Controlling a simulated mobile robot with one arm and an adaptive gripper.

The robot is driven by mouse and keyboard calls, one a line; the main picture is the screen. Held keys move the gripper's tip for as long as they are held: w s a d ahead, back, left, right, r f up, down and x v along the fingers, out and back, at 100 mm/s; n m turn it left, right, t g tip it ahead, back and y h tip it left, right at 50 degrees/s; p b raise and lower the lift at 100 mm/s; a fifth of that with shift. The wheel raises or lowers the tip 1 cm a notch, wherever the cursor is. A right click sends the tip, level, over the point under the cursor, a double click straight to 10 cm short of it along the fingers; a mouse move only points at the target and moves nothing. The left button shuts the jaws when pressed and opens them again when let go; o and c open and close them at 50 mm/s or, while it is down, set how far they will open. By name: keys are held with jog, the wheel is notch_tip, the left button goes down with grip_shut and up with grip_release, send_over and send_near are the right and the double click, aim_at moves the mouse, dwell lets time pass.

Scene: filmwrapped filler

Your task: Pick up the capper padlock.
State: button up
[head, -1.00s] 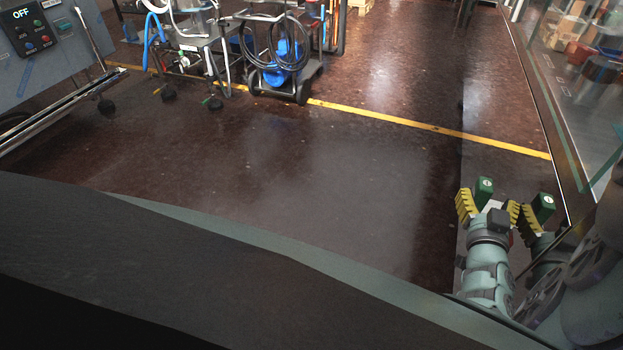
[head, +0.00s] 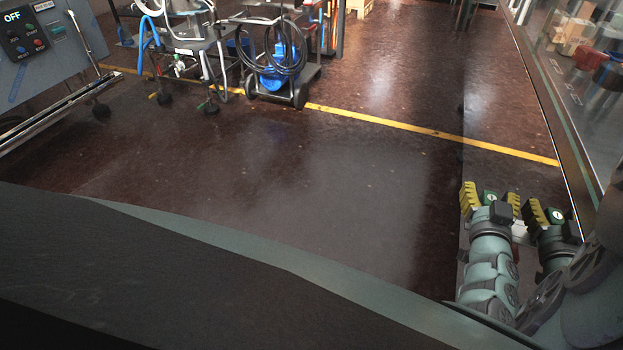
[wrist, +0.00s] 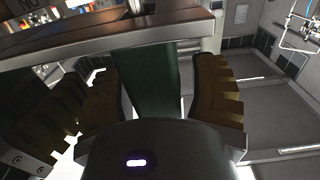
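In the wrist view the padlock's dark green body (wrist: 147,80) stands between the two fingers of my gripper (wrist: 158,88). The fingers are open, one on each side of it, with narrow gaps visible. The padlock's far end meets a horizontal metal-edged bar (wrist: 90,45); its shackle is not clearly visible.
A glassy panel (head: 548,90) runs along the right, close to my arm; a second gripper shape beside mine looks like its reflection. A blue wheeled unit (head: 280,70) and a grey control cabinet (head: 45,65) stand farther back. The middle floor is clear.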

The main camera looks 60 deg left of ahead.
grip_shut()
dwell(0.5)
